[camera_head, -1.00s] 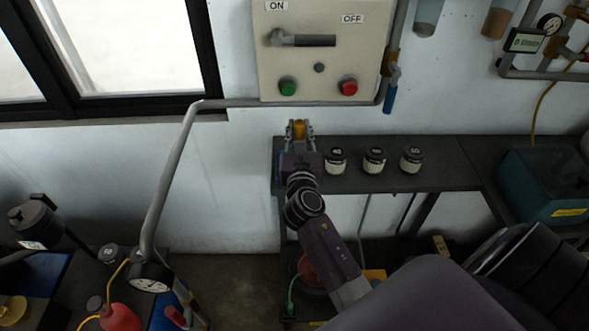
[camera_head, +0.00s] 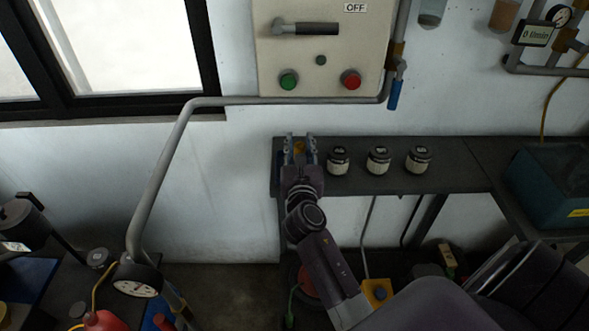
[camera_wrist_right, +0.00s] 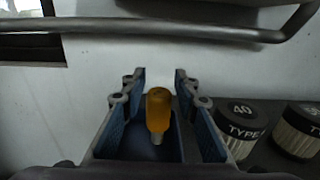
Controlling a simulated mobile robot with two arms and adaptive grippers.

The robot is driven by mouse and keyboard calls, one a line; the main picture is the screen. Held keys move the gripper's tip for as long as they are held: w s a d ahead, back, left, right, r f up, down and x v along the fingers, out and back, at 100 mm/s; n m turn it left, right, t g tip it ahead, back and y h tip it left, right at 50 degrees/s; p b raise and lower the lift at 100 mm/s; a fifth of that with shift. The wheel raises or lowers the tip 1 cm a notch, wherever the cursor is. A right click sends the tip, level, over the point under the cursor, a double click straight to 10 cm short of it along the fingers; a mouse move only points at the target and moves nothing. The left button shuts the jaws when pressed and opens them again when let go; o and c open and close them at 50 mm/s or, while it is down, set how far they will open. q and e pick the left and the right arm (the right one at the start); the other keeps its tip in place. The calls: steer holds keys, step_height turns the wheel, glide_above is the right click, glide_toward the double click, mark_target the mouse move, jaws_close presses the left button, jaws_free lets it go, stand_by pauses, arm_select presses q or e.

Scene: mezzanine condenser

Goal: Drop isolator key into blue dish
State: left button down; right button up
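The isolator key, with an orange handle and a short grey tip, shows between the fingers in the right wrist view (camera_wrist_right: 158,108) and the head view (camera_head: 299,147). My right gripper (camera_wrist_right: 160,88) is open, with a gap on each side of the key; it also shows in the head view (camera_head: 300,140) over the left end of the dark shelf. A dark blue surface, apparently the blue dish (camera_wrist_right: 128,147), lies under the key and fingers. The key seems to rest in it, but the contact is hard to see. My left gripper is out of view.
Several black-lidded jars (camera_head: 338,160) stand in a row on the shelf (camera_head: 455,165), right of the gripper. A panel (camera_head: 322,50) with a lever and buttons hangs above, with a grey pipe (camera_head: 250,101) along the wall. A teal box (camera_head: 550,185) stands farther right.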

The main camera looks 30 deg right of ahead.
steer(key=shift+o, duration=1.1)
steer(key=shift+s+a+f, duration=0.1)
steer(key=shift+s+a, duration=0.2)
steer(key=shift+s, duration=0.1)
steer(key=v, duration=1.1)
steer(key=shift+d, duration=0.1)
